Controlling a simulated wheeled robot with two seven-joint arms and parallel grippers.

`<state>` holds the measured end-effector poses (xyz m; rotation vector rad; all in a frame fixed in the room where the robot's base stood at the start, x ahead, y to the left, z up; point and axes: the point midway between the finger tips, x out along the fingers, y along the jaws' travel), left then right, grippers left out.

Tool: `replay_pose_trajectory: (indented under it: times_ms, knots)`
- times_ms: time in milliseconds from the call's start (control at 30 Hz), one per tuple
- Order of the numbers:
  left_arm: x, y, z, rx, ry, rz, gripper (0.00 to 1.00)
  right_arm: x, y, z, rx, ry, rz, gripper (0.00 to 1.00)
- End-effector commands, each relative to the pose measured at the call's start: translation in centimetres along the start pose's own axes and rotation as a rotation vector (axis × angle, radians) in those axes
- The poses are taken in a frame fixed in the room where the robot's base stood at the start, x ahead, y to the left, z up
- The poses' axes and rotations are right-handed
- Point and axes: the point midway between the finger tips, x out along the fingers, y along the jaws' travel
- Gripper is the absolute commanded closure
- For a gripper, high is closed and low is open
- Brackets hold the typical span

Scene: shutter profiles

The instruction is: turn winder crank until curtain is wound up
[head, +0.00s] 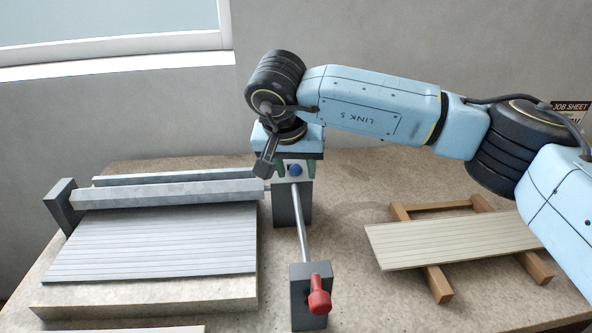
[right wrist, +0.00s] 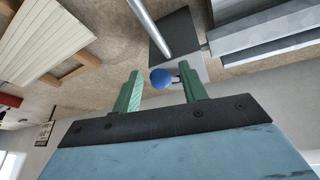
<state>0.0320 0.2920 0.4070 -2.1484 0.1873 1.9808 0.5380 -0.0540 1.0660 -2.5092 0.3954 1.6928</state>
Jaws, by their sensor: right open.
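The winder is a grey octagonal roller (head: 165,192) held between dark end blocks. The grey slatted curtain (head: 150,243) lies spread out in front of it. A blue ball knob (head: 295,170), likely the crank's grip, sits at the roller's right-end block (head: 291,208). My right gripper (head: 294,167) is open, with its green fingers on either side of the knob. In the right wrist view, the knob (right wrist: 160,78) shows between the fingertips (right wrist: 162,72), with a gap on each side. The crank arm is mostly hidden. My left gripper is out of view.
A metal rod (head: 302,230) runs forward to a dark block with a red handle (head: 319,295). A cream slatted panel (head: 450,240) lies on a wooden frame (head: 438,284) at the right. A pale board (head: 140,296) lies under the curtain.

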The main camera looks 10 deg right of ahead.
Motion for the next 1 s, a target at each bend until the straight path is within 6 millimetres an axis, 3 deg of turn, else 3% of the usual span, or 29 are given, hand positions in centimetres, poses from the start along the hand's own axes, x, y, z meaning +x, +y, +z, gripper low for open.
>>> replay_pose_trajectory:
  times_ms: [400, 733, 1000]
  knots:
    - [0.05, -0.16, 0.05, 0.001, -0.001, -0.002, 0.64, 1.00, 0.00, 0.01, 0.000, 0.000, -0.001, 0.57]
    - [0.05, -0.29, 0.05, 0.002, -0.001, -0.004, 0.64, 0.96, -0.01, 0.02, 0.000, -0.001, -0.001, 0.99]
    - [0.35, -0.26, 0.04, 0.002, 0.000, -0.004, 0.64, 1.08, -0.01, 0.10, 0.000, 0.008, -0.002, 1.00]
